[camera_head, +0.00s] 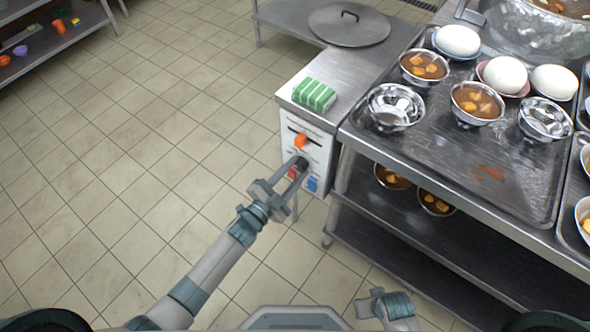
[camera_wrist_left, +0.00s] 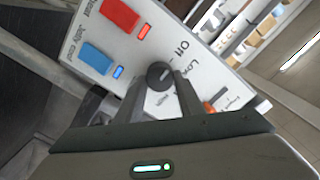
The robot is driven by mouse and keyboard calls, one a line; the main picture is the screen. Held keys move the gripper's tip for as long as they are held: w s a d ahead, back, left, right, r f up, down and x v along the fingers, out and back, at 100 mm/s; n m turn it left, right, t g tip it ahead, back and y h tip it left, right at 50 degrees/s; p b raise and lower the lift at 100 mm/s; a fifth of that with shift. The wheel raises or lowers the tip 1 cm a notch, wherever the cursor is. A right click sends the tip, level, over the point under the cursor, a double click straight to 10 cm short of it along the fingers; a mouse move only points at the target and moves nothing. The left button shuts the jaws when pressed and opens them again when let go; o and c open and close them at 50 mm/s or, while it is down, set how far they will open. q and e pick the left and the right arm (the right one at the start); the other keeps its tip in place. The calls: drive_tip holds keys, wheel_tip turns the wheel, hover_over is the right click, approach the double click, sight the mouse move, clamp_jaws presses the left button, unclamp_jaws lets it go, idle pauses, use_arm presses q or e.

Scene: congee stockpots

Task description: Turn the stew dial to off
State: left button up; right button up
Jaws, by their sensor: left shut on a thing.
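The stew dial is a round black knob (camera_wrist_left: 160,75) on the white control panel of a small metal cabinet. Hand-lettered words, among them "Off" and "Low", stand around it in the left wrist view. Its pointer direction is too small to read surely. My left gripper (camera_head: 297,168) reaches the panel from the lower left, and its two fingers are shut on the dial. In the left wrist view the fingertips (camera_wrist_left: 160,82) sit on either side of the knob. Part of my right arm (camera_head: 390,305) shows at the bottom edge; its jaw state is unclear.
The panel also has an orange control (camera_head: 301,141), a red switch (camera_wrist_left: 120,15) and a blue switch (camera_wrist_left: 97,58). Green-striped blocks (camera_head: 314,94) lie on the cabinet top. A steel table (camera_head: 440,165) with bowls stands at right. The tiled floor at left is clear.

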use_arm(q)
drive_tip(key=shift+f, duration=0.1)
drive_tip(key=o, duration=1.1)
drive_tip(key=shift+c, duration=0.2)
drive_tip(key=shift+s+a, duration=0.1)
drive_tip(key=v, duration=1.7)
use_arm(e)
drive_tip(key=shift+r, duration=0.65)
drive_tip(key=shift+w, duration=0.15)
